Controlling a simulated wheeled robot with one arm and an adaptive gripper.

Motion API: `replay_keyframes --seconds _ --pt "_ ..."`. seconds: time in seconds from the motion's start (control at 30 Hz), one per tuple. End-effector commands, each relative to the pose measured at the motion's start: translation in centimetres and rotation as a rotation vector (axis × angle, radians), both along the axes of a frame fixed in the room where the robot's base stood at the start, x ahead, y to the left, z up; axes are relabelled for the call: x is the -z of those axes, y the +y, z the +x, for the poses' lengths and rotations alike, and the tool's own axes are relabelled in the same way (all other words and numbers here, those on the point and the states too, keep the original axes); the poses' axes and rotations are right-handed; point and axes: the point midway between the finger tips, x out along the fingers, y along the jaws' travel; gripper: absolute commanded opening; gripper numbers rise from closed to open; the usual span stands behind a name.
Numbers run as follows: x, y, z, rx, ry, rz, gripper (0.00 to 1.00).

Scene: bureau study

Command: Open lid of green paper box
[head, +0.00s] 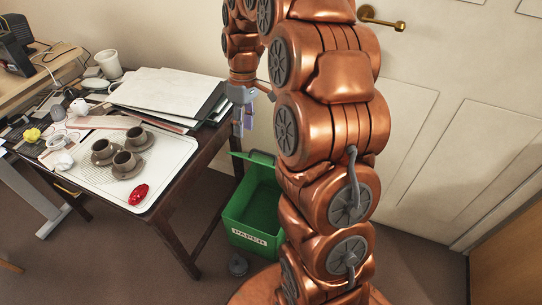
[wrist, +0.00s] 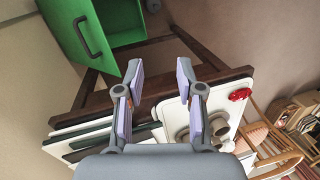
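The green paper box (head: 254,232) stands on the floor beside the table, partly hidden by my arm, with a PAPER label on its front. Its lid (head: 251,158) is raised and the inside of the box shows. In the wrist view the lid (wrist: 75,45), with a dark handle (wrist: 88,36), is at the upper left, tilted away from the box opening (wrist: 122,22). My gripper (wrist: 159,76) is open, with nothing between its fingers. In the head view it hangs above the lid, near the table's right end; I see no contact with the lid.
The table (head: 180,186) stands left of the box, with a white tray (head: 180,160), several brown cups and a red object (head: 138,194). Papers and folders (head: 165,92) lie toward its back. A small grey object (head: 238,265) is on the floor before the box. A door (head: 440,130) is at right.

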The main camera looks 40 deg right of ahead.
Motion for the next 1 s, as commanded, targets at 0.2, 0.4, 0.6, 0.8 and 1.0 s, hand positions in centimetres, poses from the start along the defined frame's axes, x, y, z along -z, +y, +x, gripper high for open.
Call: replay_keyframes --seconds 0.2,0.4,0.6,0.8,1.0 --pt "6.5 -5.2 4.1 -0.040 -0.019 0.027 0.37" --pt "11.9 -10.1 6.6 -0.078 -0.034 0.041 0.37" --pt "16.1 -13.9 7.7 -0.103 -0.041 0.048 0.37" --pt "17.5 -15.6 8.0 -0.115 -0.048 0.047 0.37" --pt "18.5 -15.5 7.9 -0.117 -0.046 0.048 0.37"
